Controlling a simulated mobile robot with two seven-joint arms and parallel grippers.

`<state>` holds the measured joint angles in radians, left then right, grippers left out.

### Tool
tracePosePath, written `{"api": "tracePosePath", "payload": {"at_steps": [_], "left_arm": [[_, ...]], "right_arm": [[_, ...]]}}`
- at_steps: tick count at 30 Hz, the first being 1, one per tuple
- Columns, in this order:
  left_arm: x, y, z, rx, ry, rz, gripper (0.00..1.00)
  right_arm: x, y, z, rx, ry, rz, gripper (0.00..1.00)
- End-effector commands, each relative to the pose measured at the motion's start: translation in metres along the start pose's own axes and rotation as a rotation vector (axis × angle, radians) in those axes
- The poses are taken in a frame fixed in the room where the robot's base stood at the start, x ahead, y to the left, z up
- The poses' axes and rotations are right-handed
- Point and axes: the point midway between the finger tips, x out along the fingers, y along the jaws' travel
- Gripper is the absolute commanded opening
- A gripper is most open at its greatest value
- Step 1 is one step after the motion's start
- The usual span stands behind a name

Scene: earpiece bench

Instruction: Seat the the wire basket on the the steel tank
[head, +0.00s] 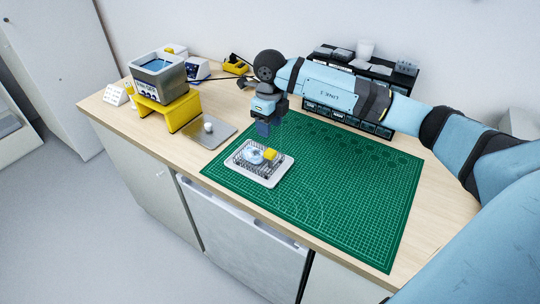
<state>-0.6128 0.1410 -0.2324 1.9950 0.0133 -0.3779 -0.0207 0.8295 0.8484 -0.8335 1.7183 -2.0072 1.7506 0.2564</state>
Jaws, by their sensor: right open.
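The wire basket (240,158) sits on a white tray (272,182) on the green mat. It holds a pale blue-white round item (254,156) and a yellow item (270,154). The steel tank (160,76), with blue liquid inside and a dark front panel, stands on a yellow stand (169,111) at the back left. My right gripper (263,128) points down above the far side of the basket and is open. Its fingertips are small in view, and I cannot tell how far above the basket they are. My left gripper is not in view.
A metal plate (213,138) with a white ball (208,127) lies between the stand and the mat (340,200). A white sign (115,95) stands at the left end. A dark rack (345,117) stands at the back. The mat's right side is clear.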

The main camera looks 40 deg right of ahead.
Motion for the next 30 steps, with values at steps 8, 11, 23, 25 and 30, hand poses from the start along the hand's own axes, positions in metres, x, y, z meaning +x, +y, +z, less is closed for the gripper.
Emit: {"api": "tracePosePath", "payload": {"at_steps": [8,11,23,25,30], "left_arm": [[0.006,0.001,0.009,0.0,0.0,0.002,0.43],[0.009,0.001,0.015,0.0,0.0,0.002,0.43],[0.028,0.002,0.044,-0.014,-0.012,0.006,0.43],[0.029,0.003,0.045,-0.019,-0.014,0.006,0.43],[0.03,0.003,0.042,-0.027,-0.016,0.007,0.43]], "right_arm": [[0.016,-0.003,-0.001,0.004,0.006,-0.013,0.49],[0.028,-0.003,-0.001,0.003,0.006,-0.012,0.49],[0.087,-0.003,-0.001,0.003,0.005,-0.011,0.49],[0.093,-0.003,-0.001,0.002,0.005,-0.011,0.49],[0.099,-0.004,-0.001,0.003,0.004,-0.011,0.49]]}}
